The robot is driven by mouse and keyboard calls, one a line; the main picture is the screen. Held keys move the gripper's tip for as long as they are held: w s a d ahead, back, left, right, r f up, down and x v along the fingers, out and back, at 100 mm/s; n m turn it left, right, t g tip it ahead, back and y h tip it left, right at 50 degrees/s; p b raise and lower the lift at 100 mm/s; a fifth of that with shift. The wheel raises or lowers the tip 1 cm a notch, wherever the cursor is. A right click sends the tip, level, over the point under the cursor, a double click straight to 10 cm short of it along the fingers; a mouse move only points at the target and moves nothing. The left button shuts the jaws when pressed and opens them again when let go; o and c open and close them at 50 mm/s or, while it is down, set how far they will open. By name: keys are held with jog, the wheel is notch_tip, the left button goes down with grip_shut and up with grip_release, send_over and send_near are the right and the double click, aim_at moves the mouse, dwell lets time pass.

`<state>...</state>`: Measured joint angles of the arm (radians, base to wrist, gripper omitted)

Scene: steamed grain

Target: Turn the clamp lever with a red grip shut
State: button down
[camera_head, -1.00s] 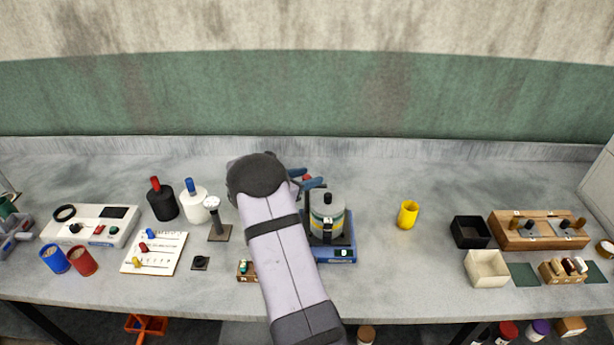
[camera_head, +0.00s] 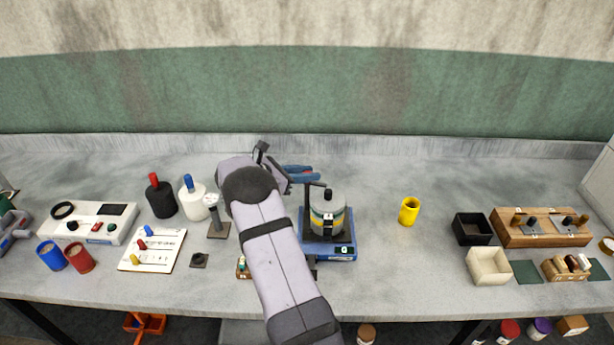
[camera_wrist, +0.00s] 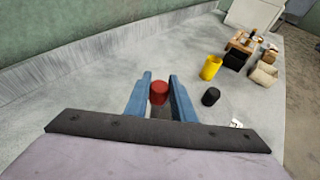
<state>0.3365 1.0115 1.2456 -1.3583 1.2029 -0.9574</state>
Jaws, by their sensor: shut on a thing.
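The red grip (camera_wrist: 159,92) of the clamp lever sits between the two blue fingers of my gripper (camera_wrist: 160,88) in the wrist view. In the head view my gripper (camera_head: 302,173) is behind and slightly left of a grey cylindrical pot (camera_head: 327,216), and a bit of red shows at its fingertips. My gripper is shut on the red grip. The pot has a coloured band and a black knob on top, and stands on a blue base (camera_head: 342,254) with a small display. A dark upright post stands at the pot's left. Most of the lever is hidden.
A yellow cup (camera_head: 409,211) stands right of the pot with clear table between. Black and white bottles (camera_head: 193,200) and a stand (camera_head: 218,230) are left of my arm. Open boxes (camera_head: 471,229) and a wooden rack (camera_head: 540,240) lie farther right.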

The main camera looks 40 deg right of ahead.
jog(key=shift+r, duration=0.1)
jog(key=c, duration=1.5)
grip_release()
jog(key=shift+a, duration=0.1)
jog(key=shift+b+v, duration=1.6)
jog(key=shift+v, duration=2.05)
